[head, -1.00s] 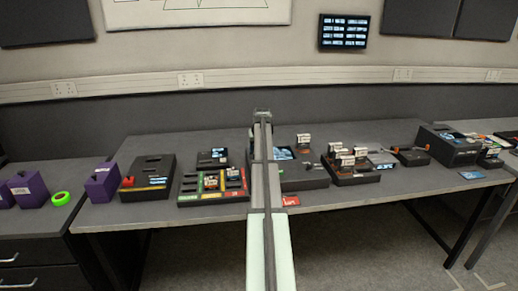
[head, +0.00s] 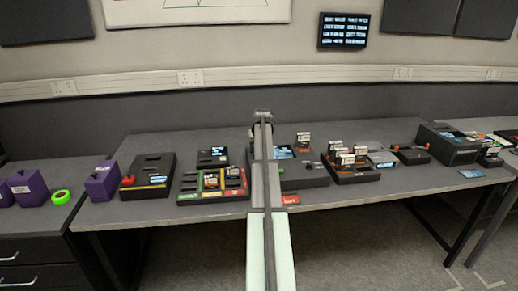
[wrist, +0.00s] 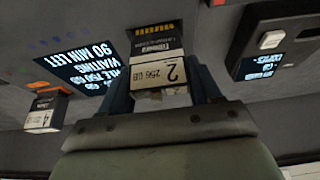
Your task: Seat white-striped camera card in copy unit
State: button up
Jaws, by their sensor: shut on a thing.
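My gripper (wrist: 165,100) is shut on a dark card (wrist: 158,45) with gold contacts and a white label reading "2" and "256 GB". I cannot make out a white stripe on it. The dark copy unit (head: 308,176) stands mid-table, partly hidden behind my arm in the head view. Its lit screen (wrist: 75,72) in the wrist view reads "90 MIN LEFT" and "WAITING", upside down. The held card is over the unit beside this screen; I cannot tell whether it touches a slot. My fingertips are hidden in the head view.
Another card (wrist: 45,112), labelled "4", stands up from the unit. A small box with a screen (head: 212,156) and a tray with coloured bays (head: 190,198) lie left of my arm. A rack with several cards (head: 352,178) stands right.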

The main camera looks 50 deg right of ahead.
jog(key=shift+f, duration=1.15)
dwell(1.7)
jog(key=o, duration=1.3)
jog(key=shift+r, duration=3.75)
